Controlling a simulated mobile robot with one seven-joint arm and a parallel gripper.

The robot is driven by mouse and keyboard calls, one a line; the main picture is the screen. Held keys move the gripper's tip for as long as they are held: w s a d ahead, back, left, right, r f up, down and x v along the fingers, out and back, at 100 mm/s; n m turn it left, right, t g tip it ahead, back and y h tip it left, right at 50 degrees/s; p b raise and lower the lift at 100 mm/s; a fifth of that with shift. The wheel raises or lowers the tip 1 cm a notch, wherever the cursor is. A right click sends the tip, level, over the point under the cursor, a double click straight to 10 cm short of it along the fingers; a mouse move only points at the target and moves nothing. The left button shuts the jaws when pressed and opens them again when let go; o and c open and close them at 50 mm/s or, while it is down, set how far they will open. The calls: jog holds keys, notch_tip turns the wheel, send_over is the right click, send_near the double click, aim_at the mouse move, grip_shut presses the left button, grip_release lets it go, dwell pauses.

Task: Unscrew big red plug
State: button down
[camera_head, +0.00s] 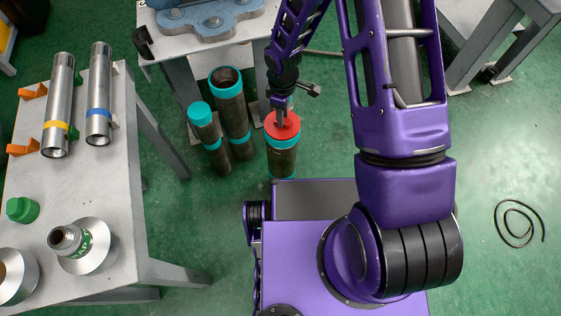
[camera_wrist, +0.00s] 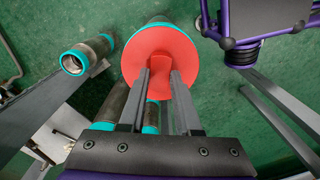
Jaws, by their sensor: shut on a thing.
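The big red plug (camera_head: 283,127) is a flat red disc on top of an upright dark pipe (camera_head: 281,160) with teal bands, standing on the floor in front of my base. In the wrist view the red plug (camera_wrist: 160,62) fills the upper middle, with a teal rim (camera_wrist: 158,20) showing behind its far edge. My gripper (camera_head: 280,112) points down at the plug from above. In the wrist view my gripper (camera_wrist: 160,78) has its two fingers on either side of the raised red grip at the plug's middle, shut on it. The fingers partly hide this grip.
Two more pipes with teal ends, a shorter one (camera_head: 207,135) and a taller one (camera_head: 232,110), stand close to the left. A table (camera_head: 120,190) at left holds metal cylinders and a green cap (camera_head: 22,209). A vise bench (camera_head: 180,42) stands behind. A cable (camera_head: 520,222) lies on the floor at right.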

jog(key=n+p, duration=0.1)
jog(key=n, duration=0.5)
jog(key=shift+d+r+p, duration=0.1)
jog(key=shift+r+p, duration=0.05)
jog(key=shift+p, duration=0.25)
jog(key=n+p, duration=0.1)
jog(key=n, duration=0.2)
jog(key=shift+n, duration=0.9)
jog(key=c, duration=0.7)
grip_release()
notch_tip(320, 180, up, 2)
jog(key=shift+r+p, duration=0.1)
jog(key=shift+p, duration=1.05)
